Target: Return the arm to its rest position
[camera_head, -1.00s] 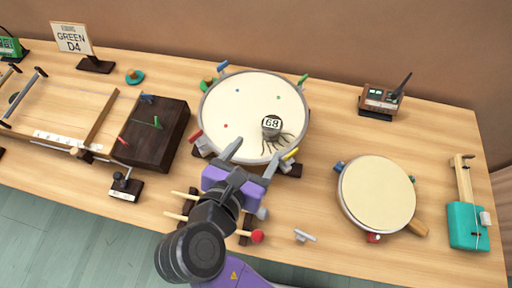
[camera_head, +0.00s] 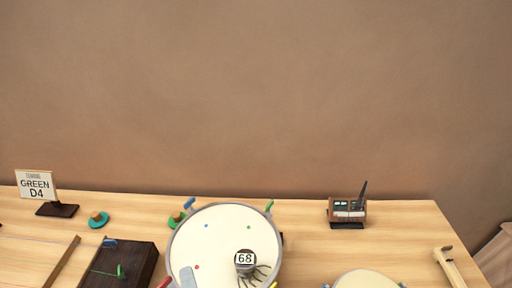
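The tip of one grey finger of my gripper (camera_head: 188,278) shows at the bottom edge, over the lower left of the large round drum (camera_head: 215,232). The rest of my gripper and the arm are below the picture, so its opening is hidden. A grey, many-legged object with a "68" label (camera_head: 245,259) sits on the drum's cream skin. I see nothing held.
The wooden table (camera_head: 300,240) fills the bottom, with a brown wall (camera_head: 260,90) behind. A "GREEN D4" sign (camera_head: 36,186), a dark box (camera_head: 122,265), a radio-like device (camera_head: 347,210), a smaller drum (camera_head: 366,281) and a stringed instrument's neck (camera_head: 449,266) stand around.

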